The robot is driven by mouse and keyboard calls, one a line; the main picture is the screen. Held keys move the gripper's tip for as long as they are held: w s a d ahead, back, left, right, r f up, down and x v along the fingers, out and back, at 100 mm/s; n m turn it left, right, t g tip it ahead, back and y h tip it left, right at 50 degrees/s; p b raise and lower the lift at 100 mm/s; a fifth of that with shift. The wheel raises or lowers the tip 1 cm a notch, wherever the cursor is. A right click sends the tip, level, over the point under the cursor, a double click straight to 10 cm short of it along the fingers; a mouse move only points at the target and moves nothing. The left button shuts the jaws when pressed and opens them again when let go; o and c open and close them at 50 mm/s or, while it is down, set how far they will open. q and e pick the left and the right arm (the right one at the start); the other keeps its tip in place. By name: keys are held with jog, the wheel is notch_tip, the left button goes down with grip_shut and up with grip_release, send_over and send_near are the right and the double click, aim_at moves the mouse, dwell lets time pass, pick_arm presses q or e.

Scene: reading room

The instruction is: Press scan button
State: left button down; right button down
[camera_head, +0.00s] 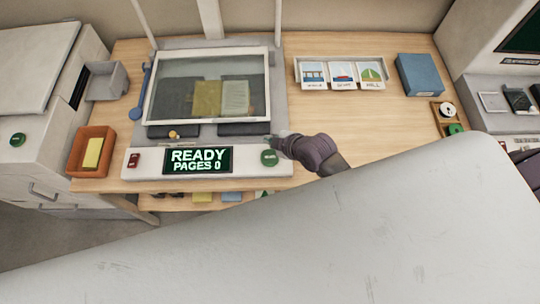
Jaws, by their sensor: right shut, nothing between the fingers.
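The glass-topped scanner bed (240,68) shows a yellow item and a pale page with dark covers under the glass. My left gripper is not in view.
An orange tray (76,159) holds a yellow block at the left. A grey bin (107,83) stands behind it. A rack with picture cards (342,75) and a blue box (420,74) stand at the back right. Machines flank the desk. A large pale surface blocks the foreground.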

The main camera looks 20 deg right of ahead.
jog(key=b, duration=0.7)
send_over(267, 154)
jog(key=s, duration=0.2)
jog(key=f, duration=0.7)
jog(key=shift+d+f, duration=0.2)
jog(key=shift+d, duration=0.2)
jog(key=shift+f+b, duration=0.5)
jog(key=shift+f, duration=0.2)
jog(key=shift+f, duration=0.1)
jog(key=shift+f, duration=0.35)
jog(key=shift+f+b, duration=0.35)
jog(key=shift+f, duration=0.15)
jog(key=shift+r, duration=0.1)
dwell(0.4)
jog(key=shift+r+p, duration=0.85)
jog(key=shift+p, duration=0.2)
jog(key=shift+r, duration=0.1)
